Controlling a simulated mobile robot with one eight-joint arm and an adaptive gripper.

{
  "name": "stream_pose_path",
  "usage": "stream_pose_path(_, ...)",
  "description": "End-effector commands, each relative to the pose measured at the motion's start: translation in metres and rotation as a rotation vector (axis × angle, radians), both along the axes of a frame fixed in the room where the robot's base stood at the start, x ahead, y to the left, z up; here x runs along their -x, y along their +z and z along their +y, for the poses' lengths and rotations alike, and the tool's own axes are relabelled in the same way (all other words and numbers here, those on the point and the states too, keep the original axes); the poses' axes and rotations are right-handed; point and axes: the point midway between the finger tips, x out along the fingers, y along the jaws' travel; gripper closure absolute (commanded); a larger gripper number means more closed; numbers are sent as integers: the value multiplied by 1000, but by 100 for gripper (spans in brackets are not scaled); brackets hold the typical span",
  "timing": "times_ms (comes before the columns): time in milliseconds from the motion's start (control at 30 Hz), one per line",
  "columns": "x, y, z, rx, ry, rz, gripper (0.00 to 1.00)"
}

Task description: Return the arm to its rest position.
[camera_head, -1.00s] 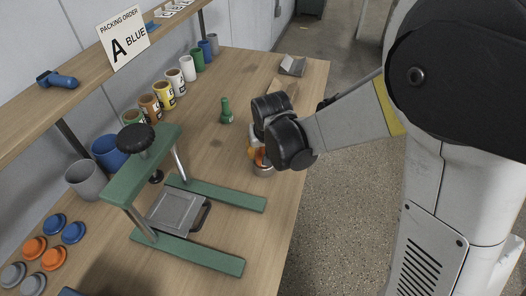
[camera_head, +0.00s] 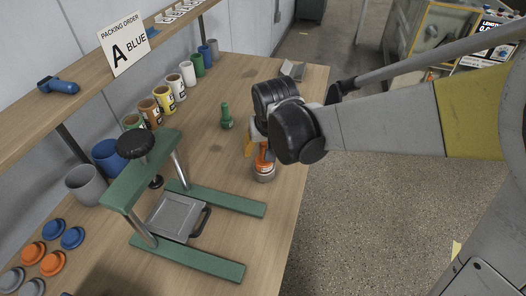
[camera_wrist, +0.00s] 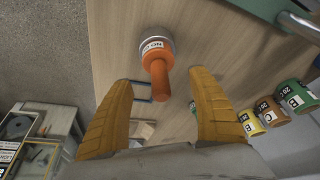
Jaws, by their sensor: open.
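My gripper (camera_wrist: 160,108) is open, its two yellow fingers wide apart with nothing between them touching. In the wrist view an orange-handled stamp (camera_wrist: 157,65) stands on a grey round base on the table, ahead of and between the fingers. In the head view the same orange stamp (camera_head: 264,163) stands near the table's right edge, just below my black wrist, and one yellow finger shows beside it. My arm reaches in from the right, over the table edge. The far finger is hidden in the head view.
A green press (camera_head: 140,185) stands at the table's front. A green stamp (camera_head: 226,117) stands behind the orange one. Several labelled cups (camera_head: 163,95) line the wall side. A shelf (camera_head: 75,75) with a packing sign runs above. The floor (camera_head: 370,220) right of the table is clear.

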Motion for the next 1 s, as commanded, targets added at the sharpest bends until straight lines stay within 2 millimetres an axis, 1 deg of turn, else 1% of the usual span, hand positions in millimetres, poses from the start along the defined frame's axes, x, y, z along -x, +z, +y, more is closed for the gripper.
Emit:
stream_pose_path(33,5,10,-1,0,0,0,31)
stream_pose_path(100,9,22,-1,0,0,0,31)
stream_pose_path(200,15,36,-2,0,0,0,31)
stream_pose_path(300,18,45,-3,0,-1,0,31)
stream_pose_path(433,20,49,-4,-1,-1,-1,31)
stream_pose_path(533,26,55,-12,-3,-7,-10,31)
stream_pose_path(567,29,58,-18,-5,-11,-14,31)
stream_pose_path(667,48,72,-44,-13,-30,-44,31)
stream_pose_path(800,89,88,-89,-24,-65,-104,31)
stream_pose_path(900,118,92,-115,-24,-90,-148,31)
stream_pose_path(1000,142,91,-134,-23,-111,-188,31)
